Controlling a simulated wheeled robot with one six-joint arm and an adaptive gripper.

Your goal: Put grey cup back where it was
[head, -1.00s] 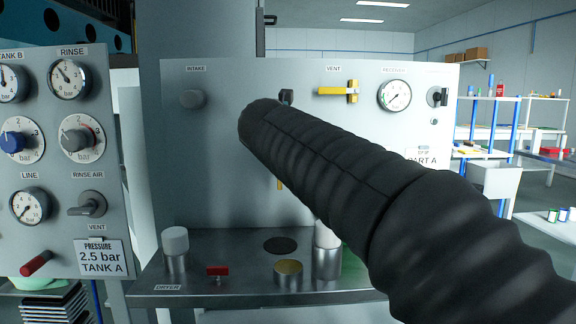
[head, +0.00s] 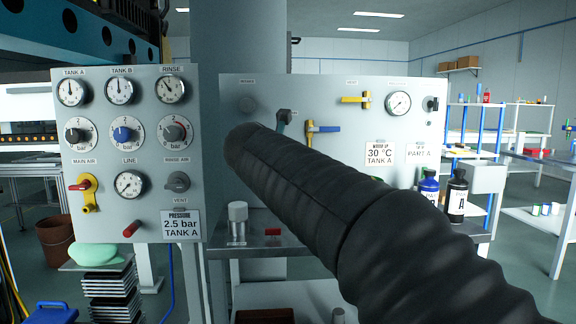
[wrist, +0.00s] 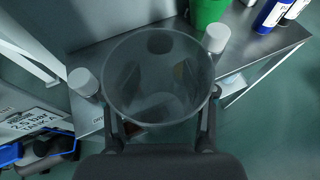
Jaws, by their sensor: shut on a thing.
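The grey cup (wrist: 158,82) fills the middle of the wrist view. It looks smoky and see-through, and the steel shelf shows through it. My gripper (wrist: 160,128) is shut on it, with one finger at each side near the bottom of the picture. The cup is held above the shelf (wrist: 250,48). In the head view my black arm crosses the right half and hides the gripper and the cup.
White-capped jars (wrist: 83,80) (wrist: 216,38) and a green container (wrist: 207,12) stand on the shelf. Blue (head: 428,188) and black (head: 456,200) bottles stand at right. The gauge panel (head: 150,215) is at left.

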